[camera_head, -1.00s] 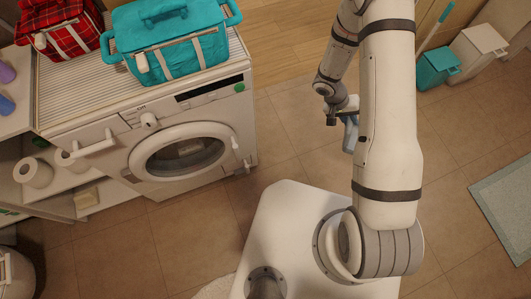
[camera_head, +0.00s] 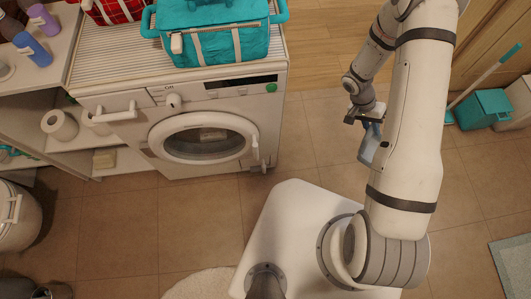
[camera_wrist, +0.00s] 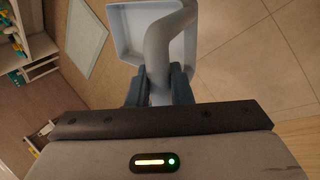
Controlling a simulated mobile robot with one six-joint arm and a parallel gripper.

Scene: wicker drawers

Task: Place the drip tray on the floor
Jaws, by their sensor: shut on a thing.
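The drip tray (camera_wrist: 126,24) is a pale blue-grey piece with a raised rim and a curved handle. In the wrist view my gripper (camera_wrist: 160,88) is shut on the handle, with a dark finger on each side of it. The tray body extends beyond the fingers, and its top is cut off by the picture edge. In the head view the tray (camera_head: 372,146) hangs below my gripper (camera_head: 368,118), above the tiled floor (camera_head: 325,125). It is partly hidden by my arm.
A white washing machine (camera_head: 205,105) stands at left with a teal bag (camera_head: 215,45) on top. A teal bin (camera_head: 482,108) stands at the right. A pale mat (camera_head: 513,268) lies at lower right. Tiled floor between the washer and my arm is clear.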

